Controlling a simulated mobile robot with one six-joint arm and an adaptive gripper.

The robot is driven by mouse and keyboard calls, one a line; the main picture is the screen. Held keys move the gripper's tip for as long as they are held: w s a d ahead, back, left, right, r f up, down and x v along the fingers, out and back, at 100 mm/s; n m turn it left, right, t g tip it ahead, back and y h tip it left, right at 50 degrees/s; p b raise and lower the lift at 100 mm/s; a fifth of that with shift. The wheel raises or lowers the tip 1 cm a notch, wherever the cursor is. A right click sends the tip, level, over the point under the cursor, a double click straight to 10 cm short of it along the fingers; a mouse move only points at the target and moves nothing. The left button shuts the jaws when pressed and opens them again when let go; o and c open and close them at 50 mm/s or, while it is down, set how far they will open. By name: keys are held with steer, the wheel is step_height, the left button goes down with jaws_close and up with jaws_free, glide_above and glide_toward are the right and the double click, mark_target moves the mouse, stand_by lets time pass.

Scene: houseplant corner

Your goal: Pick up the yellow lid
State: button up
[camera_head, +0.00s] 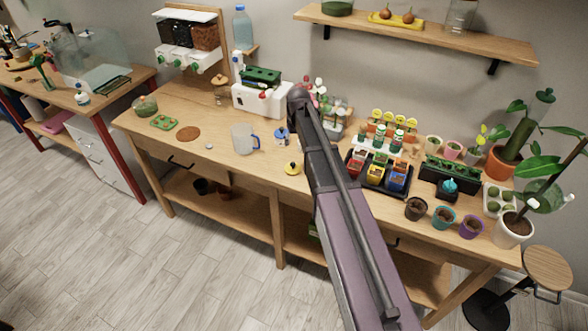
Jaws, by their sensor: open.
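A small round yellow lid (291,169) with a dark knob lies on the wooden workbench (220,165), near its front edge and just left of my arm. Nothing is seen touching it. My arm reaches up across the middle of the picture and ends at a dark joint behind the lid. My gripper does not show; it may be hidden behind the arm.
A blue-topped item (281,133) and a clear measuring jug (243,138) stand behind and left of the lid. A dark tray (355,178) of coloured pots is right of my arm. The bench front left of the lid is mostly clear.

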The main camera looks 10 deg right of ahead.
steer(key=shift+f, duration=0.1)
stand_by(0.3)
steer(key=b, duration=0.9)
glide_toward(293, 163)
steer(key=f, duration=0.5)
steer(key=shift+w, duration=0.4)
steer(key=shift+w+a+f+b, duration=0.1)
steer(key=shift+w+f+b, duration=0.1)
steer(key=shift+f+b, duration=1.05)
steer(key=shift+w+a+f+b, duration=0.1)
steer(key=shift+w+f+b, duration=0.1)
steer(key=shift+f+b, duration=1)
steer(key=shift+f, duration=0.1)
steer(key=shift+c, duration=0.2)
steer(key=c, duration=1)
